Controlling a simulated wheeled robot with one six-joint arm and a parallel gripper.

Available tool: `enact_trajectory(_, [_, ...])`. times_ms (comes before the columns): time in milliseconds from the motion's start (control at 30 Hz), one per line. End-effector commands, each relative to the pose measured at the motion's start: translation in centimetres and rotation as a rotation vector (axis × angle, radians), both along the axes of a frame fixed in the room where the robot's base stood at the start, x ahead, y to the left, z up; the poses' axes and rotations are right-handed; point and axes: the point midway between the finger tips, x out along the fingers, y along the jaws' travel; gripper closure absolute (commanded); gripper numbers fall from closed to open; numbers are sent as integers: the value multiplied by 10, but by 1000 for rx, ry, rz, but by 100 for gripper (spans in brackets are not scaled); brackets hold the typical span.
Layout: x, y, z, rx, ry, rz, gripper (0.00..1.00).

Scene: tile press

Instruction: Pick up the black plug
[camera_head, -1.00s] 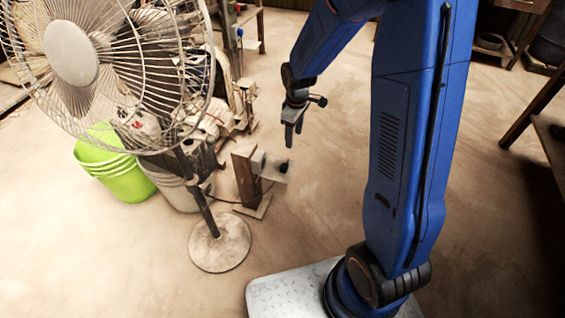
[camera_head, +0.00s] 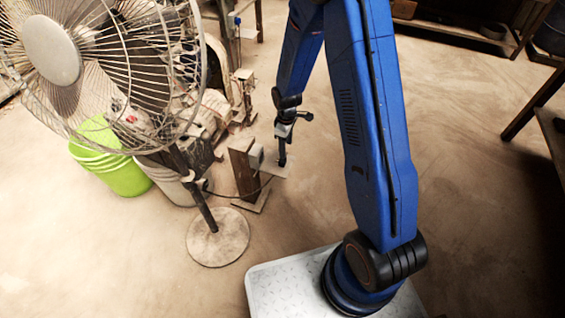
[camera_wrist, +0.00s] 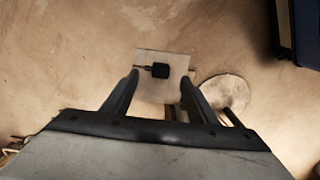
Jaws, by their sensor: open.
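The black plug (camera_wrist: 160,70) is a small dark cylinder with a thin pin at one end. In the wrist view it lies on a light square plate (camera_wrist: 151,92), just beyond and between my fingertips. My gripper (camera_wrist: 162,78) is open, with a finger on each side and nothing between them. In the head view my gripper (camera_head: 282,160) points down over the small shelf (camera_head: 274,168) on a wooden post (camera_head: 243,170). The plug cannot be made out there behind my fingers.
A standing fan (camera_head: 218,238) with a round base is to the left of the post. A green bucket (camera_head: 118,172) and a grey bucket (camera_head: 168,182) stand behind it. Machinery (camera_head: 205,120) is behind the post.

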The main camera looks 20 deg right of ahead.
Motion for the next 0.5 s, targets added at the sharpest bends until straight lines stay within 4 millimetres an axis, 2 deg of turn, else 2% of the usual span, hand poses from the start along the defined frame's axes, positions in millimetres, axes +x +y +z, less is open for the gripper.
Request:
enact_trajectory(33, [-1, 0, -9, -1, 4, 0, 47])
enact_trajectory(200, [-1, 0, -30, 0, 3, 0, 47])
enact_trajectory(500, [0, 1, -42, 0, 1, 0, 47])
